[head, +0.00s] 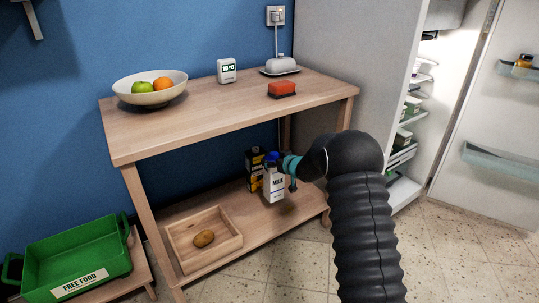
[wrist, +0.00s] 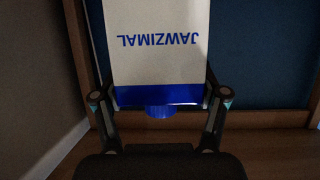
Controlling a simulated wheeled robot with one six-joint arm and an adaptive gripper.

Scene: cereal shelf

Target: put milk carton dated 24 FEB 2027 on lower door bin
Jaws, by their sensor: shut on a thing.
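In the wrist view my gripper (wrist: 160,102) has a finger on each side of the carton (wrist: 158,60), which shows blue lettering, a blue band and a blue cap. No date can be read. I cannot tell whether its base touches the shelf. The lower door bin (head: 505,160) is on the open fridge door at the right.
A dark carton with yellow (head: 254,165) stands just behind the milk. A wooden tray (head: 203,232) with a potato is left on the lower shelf (head: 262,238). The tabletop (head: 210,110) is above. The upper door bin (head: 522,70) holds a jar. Open floor lies before the fridge.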

